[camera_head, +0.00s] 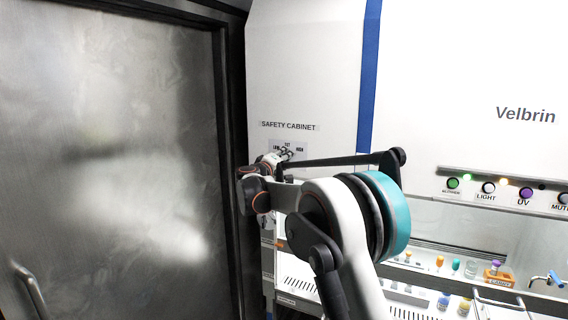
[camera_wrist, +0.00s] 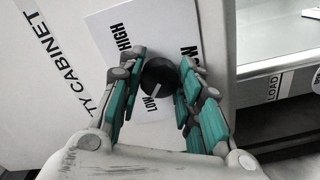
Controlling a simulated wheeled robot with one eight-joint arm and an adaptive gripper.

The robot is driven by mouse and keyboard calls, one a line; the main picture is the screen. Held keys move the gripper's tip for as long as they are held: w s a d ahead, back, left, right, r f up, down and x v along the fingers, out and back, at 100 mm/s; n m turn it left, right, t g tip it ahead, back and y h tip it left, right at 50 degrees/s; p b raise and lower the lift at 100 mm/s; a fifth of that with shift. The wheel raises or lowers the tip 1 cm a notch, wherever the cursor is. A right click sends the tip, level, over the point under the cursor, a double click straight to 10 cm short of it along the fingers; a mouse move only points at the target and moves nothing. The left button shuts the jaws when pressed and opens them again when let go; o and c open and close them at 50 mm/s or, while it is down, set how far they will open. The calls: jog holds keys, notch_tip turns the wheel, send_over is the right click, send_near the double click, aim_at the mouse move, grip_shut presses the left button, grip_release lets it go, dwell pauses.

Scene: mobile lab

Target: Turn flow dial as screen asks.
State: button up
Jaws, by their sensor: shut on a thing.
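The flow dial (camera_wrist: 159,74) is a round black knob on a white label plate (camera_wrist: 108,22) on the safety cabinet's front. In the wrist view the words HIGH and LOW show on the plate, and a third word is partly covered by a finger. My gripper (camera_wrist: 163,68) has its teal-padded fingers on both sides of the dial and is shut on it. In the head view my gripper (camera_head: 284,156) is at the plate (camera_head: 275,146) below the SAFETY CABINET lettering, and the dial is hidden. No readable screen shows.
A metal door (camera_head: 110,160) stands close on the left. My arm crosses in front of the cabinet.

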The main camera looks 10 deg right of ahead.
jog(key=shift+n+b, duration=0.3)
jog(key=shift+n, duration=0.7)
jog(key=o, duration=1.1)
jog(key=shift+a, duration=0.1)
jog(key=shift+c, duration=0.2)
jog(key=v, duration=1.2)
